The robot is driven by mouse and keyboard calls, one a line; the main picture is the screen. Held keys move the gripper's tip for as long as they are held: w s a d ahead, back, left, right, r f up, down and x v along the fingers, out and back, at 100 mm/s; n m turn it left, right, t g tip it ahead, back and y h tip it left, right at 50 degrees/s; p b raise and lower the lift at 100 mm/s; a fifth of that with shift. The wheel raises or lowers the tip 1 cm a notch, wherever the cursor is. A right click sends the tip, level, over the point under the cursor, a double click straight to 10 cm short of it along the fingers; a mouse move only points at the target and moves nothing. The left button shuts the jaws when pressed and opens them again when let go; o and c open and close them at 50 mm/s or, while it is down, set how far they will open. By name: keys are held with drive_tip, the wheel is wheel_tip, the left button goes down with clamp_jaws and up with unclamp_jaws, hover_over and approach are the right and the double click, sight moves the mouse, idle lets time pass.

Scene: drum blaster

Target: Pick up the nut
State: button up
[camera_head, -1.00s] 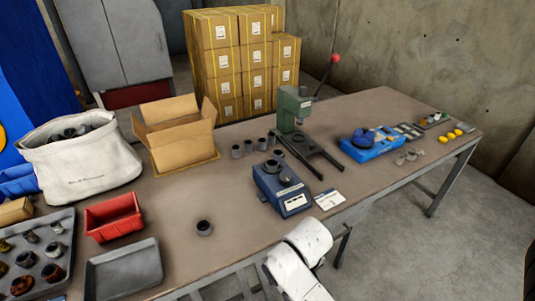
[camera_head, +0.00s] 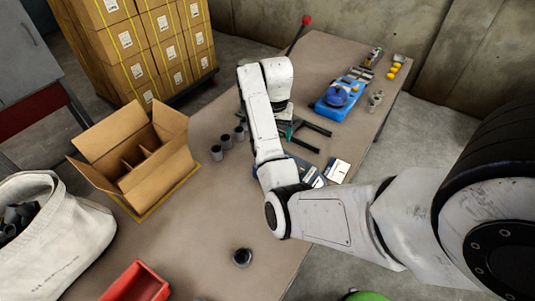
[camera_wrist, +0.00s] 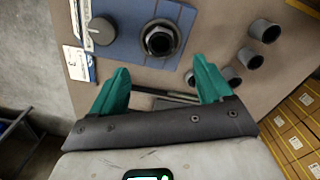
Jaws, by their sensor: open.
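A dark hexagonal nut (camera_wrist: 160,40) sits on a blue bench device (camera_wrist: 130,18) in the wrist view. My gripper (camera_wrist: 163,76) has two teal fingers spread wide apart, with nothing between them. In that picture the nut lies just beyond the fingertips, roughly centred between them; the height gap is unclear. In the head view my arm covers most of the device and hides the nut. Another dark ring-shaped part (camera_head: 242,257) stands alone on the table in the head view.
Several grey cylinders (camera_wrist: 265,31) stand right of the device in the wrist view. In the head view, an open cardboard box (camera_head: 160,184), a red bin (camera_head: 138,284) and a white sack (camera_head: 65,235) are at left. A blue tool (camera_head: 338,97) is at the far end.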

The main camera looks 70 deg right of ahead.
drive_tip(key=shift+f+p, duration=0.55)
drive_tip(key=shift+f, duration=4.45)
drive_tip(key=shift+r, duration=0.1)
drive_tip(key=c, duration=1.4)
